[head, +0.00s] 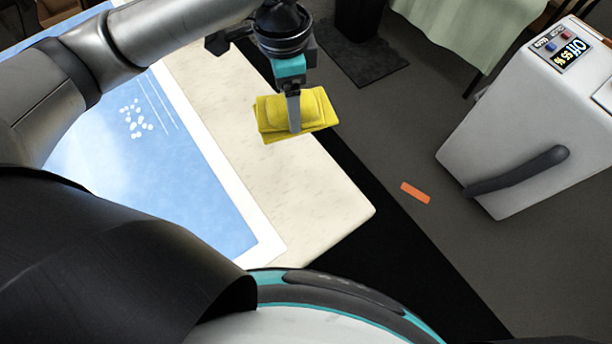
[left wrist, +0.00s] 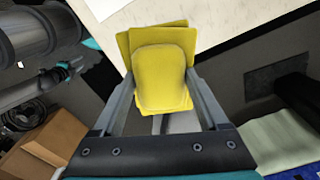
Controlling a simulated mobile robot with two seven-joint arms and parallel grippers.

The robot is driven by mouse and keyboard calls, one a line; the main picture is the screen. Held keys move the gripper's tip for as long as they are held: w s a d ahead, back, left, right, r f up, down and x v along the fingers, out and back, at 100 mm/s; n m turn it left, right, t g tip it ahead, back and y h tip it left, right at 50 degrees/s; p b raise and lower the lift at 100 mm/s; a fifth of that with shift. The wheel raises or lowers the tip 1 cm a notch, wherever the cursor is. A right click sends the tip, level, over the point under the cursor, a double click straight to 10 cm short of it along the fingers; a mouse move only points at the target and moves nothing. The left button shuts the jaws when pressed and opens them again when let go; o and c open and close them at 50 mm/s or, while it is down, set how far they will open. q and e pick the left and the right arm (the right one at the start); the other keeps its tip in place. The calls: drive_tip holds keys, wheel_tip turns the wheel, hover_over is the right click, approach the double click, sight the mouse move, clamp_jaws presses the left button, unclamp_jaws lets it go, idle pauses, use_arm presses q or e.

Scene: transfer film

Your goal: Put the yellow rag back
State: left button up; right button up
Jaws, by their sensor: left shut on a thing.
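The yellow rag (head: 276,112) is a folded cloth held in my left gripper (head: 294,122), over the right edge of the cream table top (head: 320,195) in the head view. In the left wrist view the rag (left wrist: 162,70) sits between the two fingers of my left gripper (left wrist: 162,105), which are shut on it. The head view does not clearly show whether the rag touches the table or hangs above it. My right gripper is in neither view.
A blue sheet with a white border (head: 185,165) covers the table's left part. A white machine with a dark handle (head: 520,170) stands at the right. An orange strip (head: 415,192) lies on the dark floor. A cardboard box (left wrist: 45,145) shows in the left wrist view.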

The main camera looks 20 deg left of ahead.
sight(305, 127)
use_arm(q)
drive_tip(key=m, duration=0.2)
drive_tip(key=d+f+m+p, duration=0.1)
drive_tip(key=shift+m, duration=0.4)
drive_tip(key=m, duration=0.2)
drive_tip(key=f+m+p, duration=0.1)
drive_tip(key=shift+s+d+f+m, duration=0.1)
drive_tip(key=shift+s+d+m, duration=0.05)
drive_tip(key=shift+d+m, duration=0.15)
drive_tip(key=m, duration=0.2)
drive_tip(key=f+m+p, duration=0.1)
drive_tip(key=m, duration=0.1)
drive_tip(key=d+f+m, duration=0.1)
drive_tip(key=shift+s+m, duration=0.25)
drive_tip(key=shift+m, duration=0.15)
drive_tip(key=shift+f, duration=0.25)
wheel_tip(305, 127, down, 15)
drive_tip(key=b, duration=0.3)
drive_tip(key=shift+f, duration=0.15)
drive_tip(key=shift+f+b, duration=0.85)
drive_tip(key=shift+f, duration=1.3)
